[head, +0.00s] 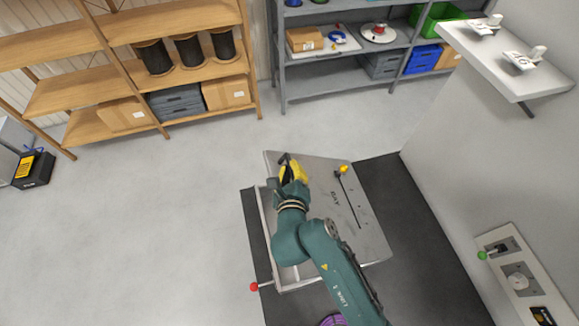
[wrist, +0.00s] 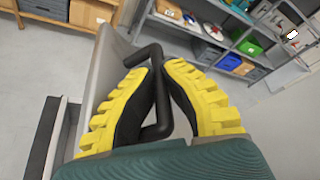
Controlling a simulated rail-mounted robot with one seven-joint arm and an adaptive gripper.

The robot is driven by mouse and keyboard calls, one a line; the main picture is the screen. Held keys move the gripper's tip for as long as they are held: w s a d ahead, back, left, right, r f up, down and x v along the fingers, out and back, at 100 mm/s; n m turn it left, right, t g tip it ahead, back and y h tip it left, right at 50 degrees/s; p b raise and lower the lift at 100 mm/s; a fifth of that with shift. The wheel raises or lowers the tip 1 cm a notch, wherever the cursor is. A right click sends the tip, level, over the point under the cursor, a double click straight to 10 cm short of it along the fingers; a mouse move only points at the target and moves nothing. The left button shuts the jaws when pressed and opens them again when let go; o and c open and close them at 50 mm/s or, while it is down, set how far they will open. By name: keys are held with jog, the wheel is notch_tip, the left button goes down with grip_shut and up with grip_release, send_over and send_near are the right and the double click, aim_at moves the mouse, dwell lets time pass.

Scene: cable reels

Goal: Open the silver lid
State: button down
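The silver lid (head: 350,215), a flat grey panel marked "BAY", sits over a pale box (head: 264,215) on the floor mat. The lid is raised at its left side, and part of the box's inside shows along the left and lower left. My gripper (head: 292,168) is at the lid's far left edge. In the wrist view, my gripper's yellow, black-padded fingers (wrist: 158,75) close around a black bent handle (wrist: 155,52). The lid shows there as a steeply tilted grey panel (wrist: 103,65) left of the fingers. My arm hides part of the lid and box.
A yellow knob (head: 343,169) and dark slot are on the lid. A red-tipped lever (head: 254,286) sticks out at the box's lower left. A wall panel (head: 516,275) stands right, shelves (head: 160,70) stand behind.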

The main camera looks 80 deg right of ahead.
jog(key=shift+s+f, duration=0.2)
jog(key=shift+f, duration=0.05)
jog(key=c, duration=1.4)
grip_release()
jog(key=shift+d, duration=0.1)
jog(key=shift+o, duration=0.2)
jog(key=shift+r, duration=0.1)
jog(key=v, duration=1.2)
jog(key=shift+w, duration=0.1)
